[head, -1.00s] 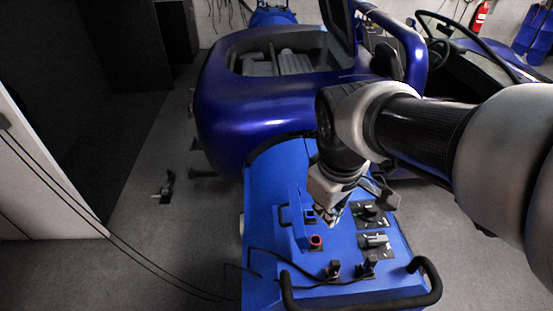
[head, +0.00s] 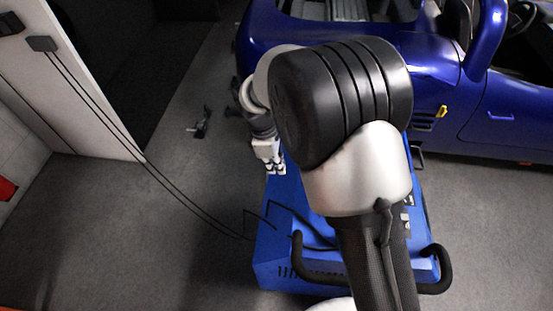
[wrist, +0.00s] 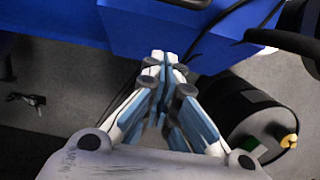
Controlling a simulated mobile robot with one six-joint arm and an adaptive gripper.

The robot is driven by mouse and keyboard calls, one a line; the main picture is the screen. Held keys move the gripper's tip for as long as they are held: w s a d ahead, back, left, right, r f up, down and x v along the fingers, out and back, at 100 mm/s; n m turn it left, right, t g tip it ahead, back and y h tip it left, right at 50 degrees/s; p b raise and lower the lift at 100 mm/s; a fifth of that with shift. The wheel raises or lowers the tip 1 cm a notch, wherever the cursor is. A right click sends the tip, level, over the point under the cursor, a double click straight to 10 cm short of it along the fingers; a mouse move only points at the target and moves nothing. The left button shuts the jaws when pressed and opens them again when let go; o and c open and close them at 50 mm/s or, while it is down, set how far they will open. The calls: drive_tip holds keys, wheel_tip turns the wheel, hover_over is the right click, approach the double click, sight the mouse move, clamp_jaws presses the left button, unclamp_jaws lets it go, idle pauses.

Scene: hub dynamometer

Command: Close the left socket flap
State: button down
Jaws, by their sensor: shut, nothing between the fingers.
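The blue dynamometer unit (head: 275,255) stands on the floor in the head view. My arm covers most of its top panel, so the left socket flap and its socket are hidden there. My gripper (head: 275,171) is at the unit's left edge, pointing down, with its fingers together and empty. In the wrist view the closed fingertips of my gripper (wrist: 165,60) are just below a blue box-like face (wrist: 180,32) of the unit. I cannot tell the flap apart in that view, nor whether the fingers touch anything.
A black handle bar (head: 320,272) runs along the unit's front, with black cables (head: 275,215) beside it. A blue car (head: 460,110) stands behind. In the wrist view a black cylinder (wrist: 250,115) lies at lower right.

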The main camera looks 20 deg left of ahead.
drive_tip(key=d+f, duration=0.1)
drive_tip(key=d+f+b, duration=0.1)
drive_tip(key=d, duration=0.1)
drive_tip(key=w+d+f+b, duration=0.1)
drive_tip(key=shift+d, duration=0.15)
drive_tip(key=shift+w+d+r, duration=0.1)
drive_tip(key=shift+r, duration=0.05)
idle(0.4)
drive_tip(key=shift+d+r+y, duration=0.2)
drive_tip(key=shift+r+y, duration=0.05)
drive_tip(key=shift+y, duration=0.15)
